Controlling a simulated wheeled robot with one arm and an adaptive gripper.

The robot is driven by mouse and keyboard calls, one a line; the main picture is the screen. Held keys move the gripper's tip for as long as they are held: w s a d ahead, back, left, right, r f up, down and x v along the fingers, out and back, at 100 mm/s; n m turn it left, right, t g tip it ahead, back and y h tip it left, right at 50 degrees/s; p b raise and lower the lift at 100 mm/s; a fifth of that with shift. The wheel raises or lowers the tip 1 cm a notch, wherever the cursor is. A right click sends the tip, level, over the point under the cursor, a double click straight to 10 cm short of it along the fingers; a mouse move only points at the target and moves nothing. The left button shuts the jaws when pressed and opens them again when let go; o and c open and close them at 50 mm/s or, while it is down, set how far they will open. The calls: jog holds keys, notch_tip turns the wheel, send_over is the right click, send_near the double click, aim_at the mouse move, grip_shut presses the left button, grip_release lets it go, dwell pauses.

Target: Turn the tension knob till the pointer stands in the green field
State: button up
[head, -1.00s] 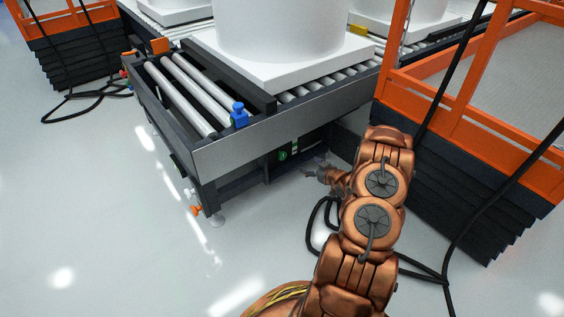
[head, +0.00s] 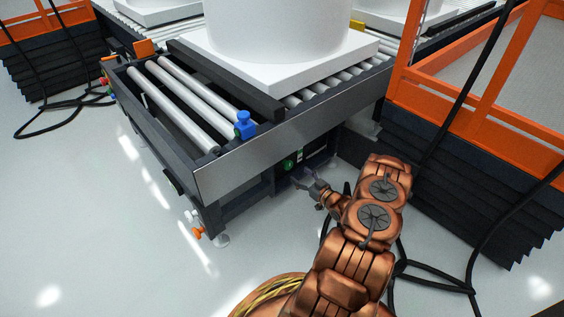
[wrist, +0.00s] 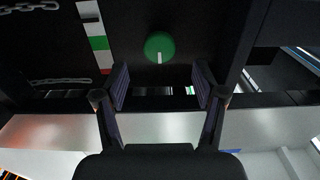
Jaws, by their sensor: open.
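The green round tension knob (wrist: 160,47) is on a dark panel in the wrist view, with a white mark at its lower edge. It also shows small under the conveyor frame in the head view (head: 288,164). Left of it in the wrist view is a vertical scale (wrist: 97,42) with white, green and red fields. A dark band crosses the scale's upper part; I cannot tell whether it is the pointer. My gripper (wrist: 160,88) is open and empty, its fingers apart and just below the knob in the picture, not around it. In the head view my gripper (head: 303,182) is close to the panel.
The conveyor's metal side plate (head: 290,140) overhangs the panel. A blue fitting (head: 243,125) sits on its edge. An orange-railed lift with black bellows (head: 470,190) stands close at the right. Black cables lie on the floor by my arm.

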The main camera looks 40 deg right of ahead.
aim_at(290, 167)
jog(key=w+b, duration=0.2)
jog(key=w, duration=0.4)
jog(key=shift+w+d+f+b, duration=0.15)
jog(key=shift+w+b, duration=0.05)
jog(key=shift+b, duration=0.1)
jog(key=shift+w, duration=0.65)
jog(key=shift+c, duration=0.2)
